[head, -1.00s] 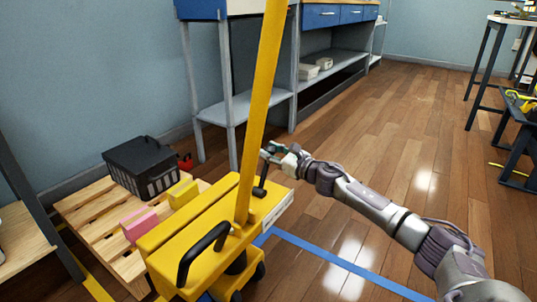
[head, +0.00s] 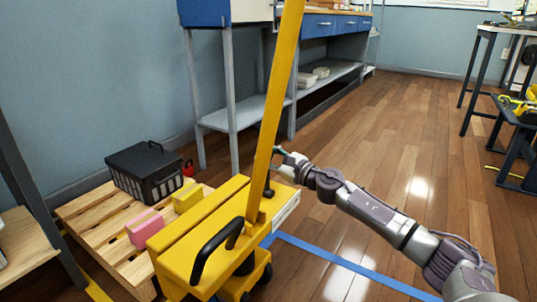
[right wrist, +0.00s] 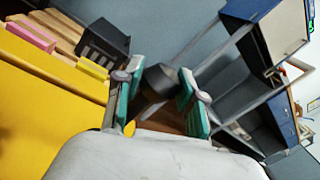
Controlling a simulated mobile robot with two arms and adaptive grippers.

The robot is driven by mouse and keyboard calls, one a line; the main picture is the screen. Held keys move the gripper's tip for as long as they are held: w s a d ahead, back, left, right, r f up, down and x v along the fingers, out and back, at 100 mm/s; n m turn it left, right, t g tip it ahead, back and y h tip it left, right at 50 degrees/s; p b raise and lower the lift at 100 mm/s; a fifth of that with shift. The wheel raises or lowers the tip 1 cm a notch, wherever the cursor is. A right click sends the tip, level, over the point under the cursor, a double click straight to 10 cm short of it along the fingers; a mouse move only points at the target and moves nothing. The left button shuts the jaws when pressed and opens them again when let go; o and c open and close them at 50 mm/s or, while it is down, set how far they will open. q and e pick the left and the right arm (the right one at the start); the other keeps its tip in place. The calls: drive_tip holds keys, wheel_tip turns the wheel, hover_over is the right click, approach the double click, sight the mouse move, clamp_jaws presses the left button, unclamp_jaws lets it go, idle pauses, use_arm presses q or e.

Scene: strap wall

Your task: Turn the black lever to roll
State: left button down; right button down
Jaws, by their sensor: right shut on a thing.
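The yellow machine (head: 205,257) stands at the lower middle of the head view, with a tall yellow bar (head: 277,100) rising from it. The black lever is on its far right side; its dark lower end (head: 268,192) shows beside the bar, and the bar hides much of the rest. My right gripper (head: 277,154) reaches the lever from the right, its tip partly behind the bar. In the right wrist view, the dark lever (right wrist: 158,80) is between the green-padded fingers of my right gripper (right wrist: 158,100), which is shut on it. My left gripper is not in view.
A black curved handle (head: 215,248) stands on the machine's near side. A wooden pallet (head: 85,215) at left holds a black crate (head: 150,178), a pink block (head: 144,226) and a yellow block (head: 187,196). A workbench (head: 240,112) stands behind.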

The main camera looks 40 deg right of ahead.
drive_tip(key=c, duration=0.7)
unclamp_jaws()
drive_tip(key=shift+f, duration=0.1)
drive_tip(key=shift+s, duration=0.15)
drive_tip(key=shift+s+d, duration=0.15)
drive_tip(key=shift+s, duration=0.1)
drive_tip(key=v, duration=1.1)
drive_tip(key=shift+s, duration=0.1)
drive_tip(key=shift+f, duration=0.1)
